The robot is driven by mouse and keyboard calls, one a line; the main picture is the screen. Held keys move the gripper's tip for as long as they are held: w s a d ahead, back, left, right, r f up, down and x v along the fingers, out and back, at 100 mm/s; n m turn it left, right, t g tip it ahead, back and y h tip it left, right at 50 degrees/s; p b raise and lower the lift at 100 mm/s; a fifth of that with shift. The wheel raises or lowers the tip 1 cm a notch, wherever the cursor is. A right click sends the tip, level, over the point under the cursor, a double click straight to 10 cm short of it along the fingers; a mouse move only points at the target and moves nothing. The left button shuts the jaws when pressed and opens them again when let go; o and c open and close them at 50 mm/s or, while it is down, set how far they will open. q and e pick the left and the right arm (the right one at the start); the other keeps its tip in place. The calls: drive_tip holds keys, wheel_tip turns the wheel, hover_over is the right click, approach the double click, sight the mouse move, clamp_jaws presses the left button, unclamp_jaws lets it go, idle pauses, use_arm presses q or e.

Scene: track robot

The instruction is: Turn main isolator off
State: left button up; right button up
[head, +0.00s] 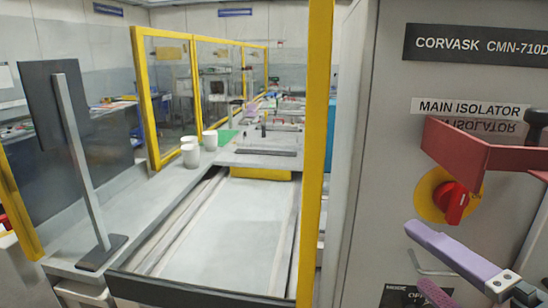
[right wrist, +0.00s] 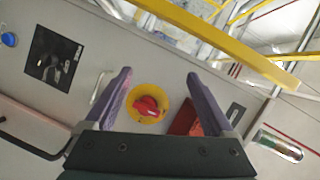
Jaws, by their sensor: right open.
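The main isolator (head: 456,203) is a red rotary knob on a round yellow plate (head: 428,199), on the grey cabinet front under the "MAIN ISOLATOR" label (head: 470,108). Its grip stands near upright, tilted slightly, in the head view. The knob also shows in the right wrist view (right wrist: 147,106), between the fingers in the picture. My right gripper (head: 418,257) has purple fingers and is open and empty, below and left of the knob in the head view. In the right wrist view the gripper (right wrist: 158,75) shows both fingers spread apart. My left gripper is not in view.
A dark red angled plate (head: 470,155) covers part of the area above the knob; it also shows beside the right finger (right wrist: 184,120). A yellow post (head: 316,150) stands left of the cabinet. White cups (head: 190,155) stand on the bench at left.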

drive_tip(key=s+a+f+n+g+y, duration=0.3)
drive_tip(key=s+a+f+n+g, duration=0.35)
drive_tip(key=n, duration=0.45)
drive_tip(key=s+d+f+n+g+h, duration=0.1)
drive_tip(key=s+d+n+g+h, duration=0.35)
drive_tip(key=s, duration=0.55)
wheel_tip(320, 180, up, 23)
drive_tip(key=s+d+g+p, duration=0.1)
drive_tip(key=d+p, duration=0.1)
drive_tip(key=p, duration=2.1)
drive_tip(key=shift+d+r+m+g+p, duration=0.15)
drive_tip(key=shift+m+g+p, duration=0.15)
drive_tip(key=shift+m, duration=0.05)
